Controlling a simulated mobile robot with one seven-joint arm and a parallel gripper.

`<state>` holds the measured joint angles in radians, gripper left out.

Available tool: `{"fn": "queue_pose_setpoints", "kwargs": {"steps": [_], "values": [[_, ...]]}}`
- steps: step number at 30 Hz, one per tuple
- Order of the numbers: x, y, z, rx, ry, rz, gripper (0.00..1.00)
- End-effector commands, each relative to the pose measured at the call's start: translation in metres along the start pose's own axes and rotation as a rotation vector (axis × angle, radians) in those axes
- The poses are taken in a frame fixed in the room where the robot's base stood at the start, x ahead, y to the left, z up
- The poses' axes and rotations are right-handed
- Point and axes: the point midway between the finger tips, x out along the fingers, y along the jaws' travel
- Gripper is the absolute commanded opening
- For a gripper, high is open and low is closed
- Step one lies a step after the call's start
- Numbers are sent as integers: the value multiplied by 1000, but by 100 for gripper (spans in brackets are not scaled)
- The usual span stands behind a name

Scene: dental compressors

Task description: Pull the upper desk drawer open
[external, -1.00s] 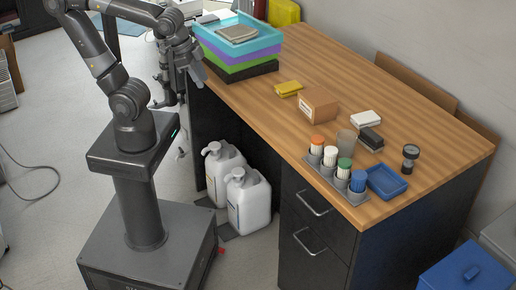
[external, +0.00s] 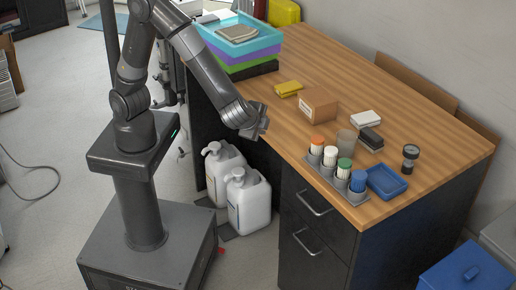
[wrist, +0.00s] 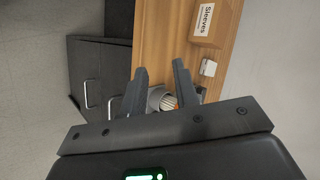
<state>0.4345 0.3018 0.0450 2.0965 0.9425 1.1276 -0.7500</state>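The upper desk drawer (external: 330,224) is a black front with a silver bar handle (external: 314,206), just below the wooden top at the desk's near corner. It looks closed. My gripper (external: 262,124) is beside the desk's front edge, up and left of the handle and apart from it. In the wrist view my gripper (wrist: 160,78) is open with nothing between its fingertips. That view shows the upper handle (wrist: 113,104) left of the fingers, partly hidden, and the lower handle (wrist: 90,94) farther left.
The lower drawer (external: 310,262) is below. White jugs (external: 249,203) stand on the floor under the desk. A grey rack (external: 347,194) of capped containers sits near the desk corner, with a cardboard box (external: 318,104) behind. Floor in front of the drawers is clear.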

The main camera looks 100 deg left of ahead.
Motion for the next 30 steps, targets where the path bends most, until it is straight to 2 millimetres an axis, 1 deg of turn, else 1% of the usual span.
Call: {"fn": "queue_pose_setpoints", "kwargs": {"steps": [1,3,5,8,12,18,21,24,25,27,30], "values": [[4,14,-11,26,11,-40,28],[9,30,-27,50,35,-96,28],[13,45,-40,69,59,-143,28],[18,73,-60,103,109,-219,28],[26,116,-86,150,195,-318,28],[35,185,-114,214,340,-432,28],[38,212,-122,237,404,-469,28],[41,232,-127,252,449,-491,28],[41,236,-128,255,460,-496,28],[42,242,-129,260,475,-502,28],[45,243,-132,261,484,-506,28]]}}
